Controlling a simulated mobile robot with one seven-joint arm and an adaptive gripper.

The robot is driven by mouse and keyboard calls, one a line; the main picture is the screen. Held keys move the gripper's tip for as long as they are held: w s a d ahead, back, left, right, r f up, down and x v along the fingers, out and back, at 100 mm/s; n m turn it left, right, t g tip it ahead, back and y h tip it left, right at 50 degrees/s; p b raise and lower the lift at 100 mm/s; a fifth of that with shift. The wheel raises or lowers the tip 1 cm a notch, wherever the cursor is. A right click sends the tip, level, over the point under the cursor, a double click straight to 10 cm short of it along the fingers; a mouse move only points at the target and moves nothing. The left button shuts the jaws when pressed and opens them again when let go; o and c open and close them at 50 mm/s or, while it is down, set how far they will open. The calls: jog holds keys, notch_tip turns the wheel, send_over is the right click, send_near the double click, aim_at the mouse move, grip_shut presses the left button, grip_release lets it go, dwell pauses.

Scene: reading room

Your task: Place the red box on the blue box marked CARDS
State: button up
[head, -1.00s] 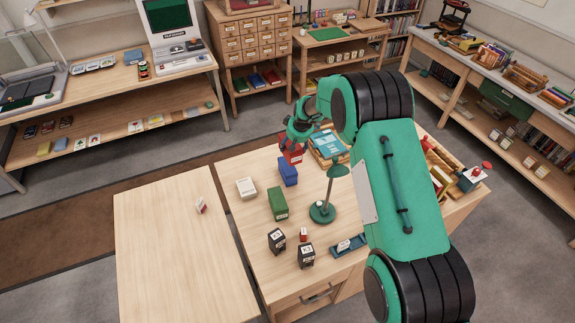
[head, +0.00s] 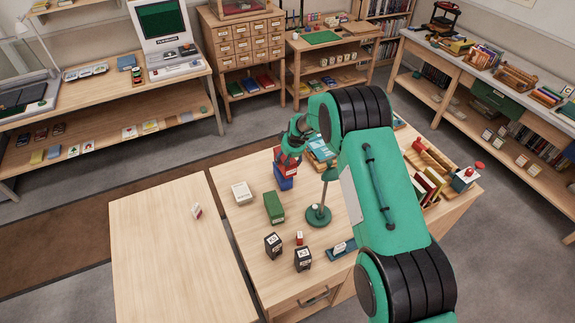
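The red box (head: 287,168) hangs in my gripper (head: 289,157) over the work table. My gripper is pointed down and looks closed around its upper part. The blue box (head: 284,183) stands on the table directly below the red box in the picture, and its upper part is covered by it. I cannot tell whether the two touch or a small gap is left. The CARDS marking cannot be read from here.
A green box (head: 274,207) and a white box (head: 242,193) stand near the blue box. A green lamp (head: 318,214) is close on the right, with a book stack (head: 318,146) behind. Dark stamps (head: 273,245) stand in front. The left table (head: 165,260) is mostly bare.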

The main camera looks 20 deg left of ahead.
aim_at(292, 161)
jog(key=shift+f+p, duration=0.35)
jog(key=shift+f, duration=1.65)
jog(key=shift+f, duration=0.15)
jog(key=o, duration=1.4)
jog(key=shift+s+d+r, duration=0.1)
jog(key=shift+d+r, duration=0.05)
jog(key=shift+r, duration=0.5)
jog(key=shift+b+v, duration=0.75)
jog(key=shift+v, duration=4.7)
